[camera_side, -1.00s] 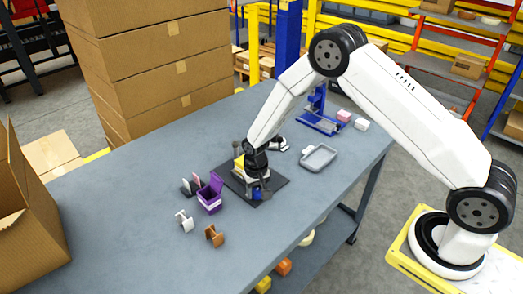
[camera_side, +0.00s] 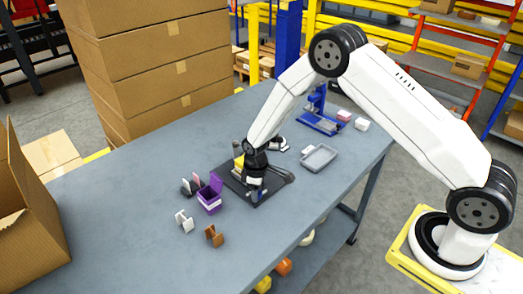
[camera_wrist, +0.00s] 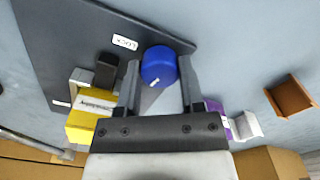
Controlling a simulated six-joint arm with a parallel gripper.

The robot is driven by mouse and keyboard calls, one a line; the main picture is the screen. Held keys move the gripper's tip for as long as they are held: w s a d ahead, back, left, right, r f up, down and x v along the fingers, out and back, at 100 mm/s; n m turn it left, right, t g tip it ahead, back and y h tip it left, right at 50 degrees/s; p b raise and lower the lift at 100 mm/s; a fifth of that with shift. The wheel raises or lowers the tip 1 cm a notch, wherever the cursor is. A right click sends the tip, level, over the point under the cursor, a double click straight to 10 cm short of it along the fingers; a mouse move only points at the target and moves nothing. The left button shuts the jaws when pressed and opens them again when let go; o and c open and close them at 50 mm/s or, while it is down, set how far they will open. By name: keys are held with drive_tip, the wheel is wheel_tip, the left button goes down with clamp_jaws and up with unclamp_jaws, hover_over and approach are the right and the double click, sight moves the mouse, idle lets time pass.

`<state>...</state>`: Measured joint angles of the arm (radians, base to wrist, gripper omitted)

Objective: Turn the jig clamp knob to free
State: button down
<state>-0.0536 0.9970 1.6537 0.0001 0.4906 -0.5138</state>
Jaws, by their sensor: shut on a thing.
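The jig clamp knob (camera_wrist: 158,66) is blue and round, with a small white mark on its lower rim in the wrist view. My gripper (camera_wrist: 160,75) is shut on it, one finger on each side. A white label reading LOCK (camera_wrist: 124,42) lies on the dark jig plate (camera_wrist: 65,40) just up and left of the knob; the mark does not point at it. Another small pale label (camera_wrist: 62,103) is too small to read. In the side view, my gripper (camera_side: 256,192) is down at the front corner of the dark plate (camera_side: 228,181) and hides the knob.
A yellow box (camera_wrist: 90,115) stands by the jig. A purple open box (camera_side: 209,200), a white holder (camera_side: 184,221) and a brown holder (camera_side: 214,236) stand to the left. A grey tray (camera_side: 319,158) and a blue press-like device (camera_side: 318,118) stand behind right. The front table is clear.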

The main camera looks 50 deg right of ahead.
drive_tip(key=shift+n, duration=1.2)
drive_tip(key=shift+c, duration=1)
unclamp_jaws()
drive_tip(key=shift+r, duration=3.9)
